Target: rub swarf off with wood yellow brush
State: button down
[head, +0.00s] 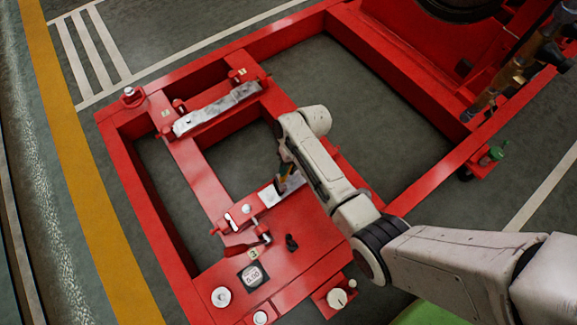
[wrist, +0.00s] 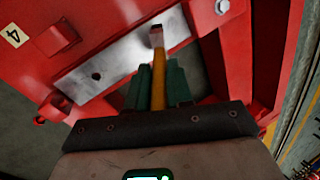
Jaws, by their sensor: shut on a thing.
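My gripper (wrist: 158,80) is shut on the yellow handle of a brush (wrist: 159,88) in the wrist view. I cannot tell whether the bristles touch the pad. In the head view, my gripper (head: 285,160) is above the nearer metal pad (head: 292,184), and the brush (head: 283,182) shows only as a small dark and yellowish piece. My arm partly hides this pad. No separate swarf can be made out on it.
A second, rougher-looking metal pad (head: 217,109) lies on the far crossbar. Red bolts and blocks stand by the pads. Frame openings show floor (head: 240,160).

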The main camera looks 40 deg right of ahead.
jog(key=shift+f+b, duration=0.5)
jog(key=shift+f, duration=0.25)
dwell(0.3)
jog(key=shift+a+r, duration=0.1)
jog(key=shift+a+r+p, duration=0.1)
jog(key=shift+a+p, duration=0.2)
jog(key=shift+p, duration=0.2)
jog(key=shift+a+p, duration=0.8)
jog(key=shift+a, duration=0.8)
